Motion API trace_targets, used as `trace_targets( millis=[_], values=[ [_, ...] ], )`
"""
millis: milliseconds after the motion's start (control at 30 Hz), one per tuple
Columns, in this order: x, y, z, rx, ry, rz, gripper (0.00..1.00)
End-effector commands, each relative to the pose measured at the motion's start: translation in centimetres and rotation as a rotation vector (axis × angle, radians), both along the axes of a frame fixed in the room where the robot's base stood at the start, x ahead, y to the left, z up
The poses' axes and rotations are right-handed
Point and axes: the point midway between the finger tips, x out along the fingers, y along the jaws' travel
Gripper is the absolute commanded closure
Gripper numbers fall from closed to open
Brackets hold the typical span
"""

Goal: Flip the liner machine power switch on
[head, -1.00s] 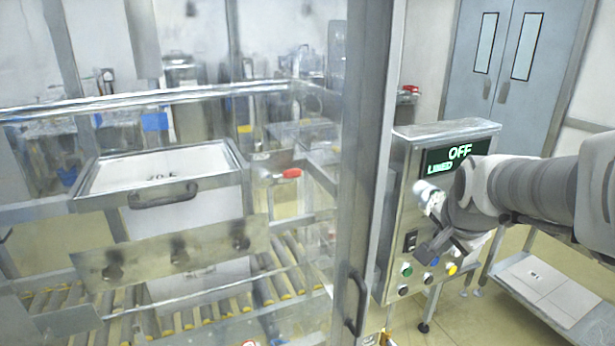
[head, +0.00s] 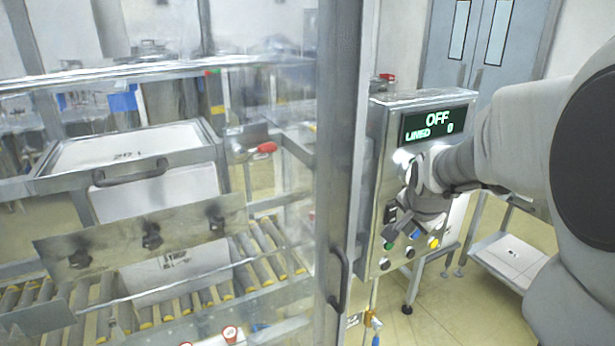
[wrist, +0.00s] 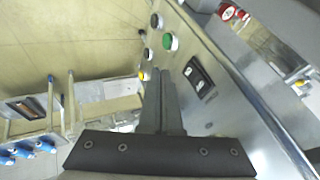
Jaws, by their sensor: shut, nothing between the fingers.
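The steel control box (head: 378,140) of the liner machine stands right of the glass door. Its display (head: 430,124) reads OFF, with LINED and a digit below. The rocker's tilt is unclear.
Below the switch are a green button (head: 389,246), a yellow button (head: 433,243) and several others. Left are the machine's glass door with a handle (head: 339,281), a roller conveyor (head: 260,262) and a white carton. A low table (head: 507,257) stands right.

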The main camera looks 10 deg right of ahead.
Motion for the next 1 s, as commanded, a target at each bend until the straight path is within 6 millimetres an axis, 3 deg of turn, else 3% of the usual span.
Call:
trace_targets(
  millis=[100, 300, 1000],
  values=[
    [1.5, 0.6, 0.2, -0.001, -0.001, 0.003, 1.0],
    [2.7, 1.1, 0.0, 0.0, -0.002, 0.003, 1.0],
    [3.2, 1.2, -0.2, 0.0, -0.002, 0.0, 1.0]
  ],
)
